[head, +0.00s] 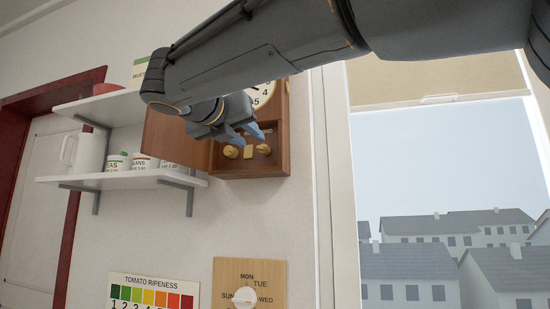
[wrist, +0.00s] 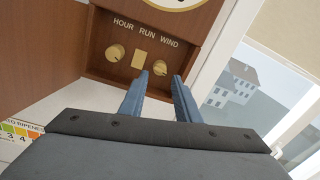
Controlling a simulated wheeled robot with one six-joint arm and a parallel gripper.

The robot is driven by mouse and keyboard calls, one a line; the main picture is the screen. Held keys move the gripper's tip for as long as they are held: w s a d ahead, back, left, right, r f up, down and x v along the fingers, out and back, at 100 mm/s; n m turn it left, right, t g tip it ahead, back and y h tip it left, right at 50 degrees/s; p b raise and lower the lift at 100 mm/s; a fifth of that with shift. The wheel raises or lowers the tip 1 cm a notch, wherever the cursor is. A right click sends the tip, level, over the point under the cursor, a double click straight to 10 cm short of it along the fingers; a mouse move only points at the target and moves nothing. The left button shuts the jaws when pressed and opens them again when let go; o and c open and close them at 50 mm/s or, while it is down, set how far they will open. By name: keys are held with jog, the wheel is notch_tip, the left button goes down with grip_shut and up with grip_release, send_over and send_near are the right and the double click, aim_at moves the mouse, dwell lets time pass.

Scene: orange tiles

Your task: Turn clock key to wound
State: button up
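The wooden clock (head: 276,166) hangs on the wall with its door swung open to the left. Its lower panel carries the words HOUR, RUN and WIND. Below them are a round brass HOUR knob (wrist: 115,53), a flat square RUN piece (wrist: 139,60) and the round brass WIND key (wrist: 160,68), which has a dark mark on its lower right. My gripper (wrist: 159,80) is open, with one blue finger on each side of the WIND key in the wrist view. Whether the fingers touch it cannot be told. In the head view my gripper (head: 246,138) covers part of the dial and lettering.
Two white shelves (head: 120,179) with jars and a white jug (head: 86,153) are left of the clock. The window frame (head: 339,180) is close on its right. A wooden day dial (head: 268,295) and a tomato ripeness chart (head: 153,284) hang below.

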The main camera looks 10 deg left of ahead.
aim_at(261, 147)
jog(key=w, duration=0.4)
jog(key=w+d+p, duration=0.1)
jog(key=w, duration=0.1)
jog(key=shift+w, duration=0.35)
jog(key=c, duration=0.7)
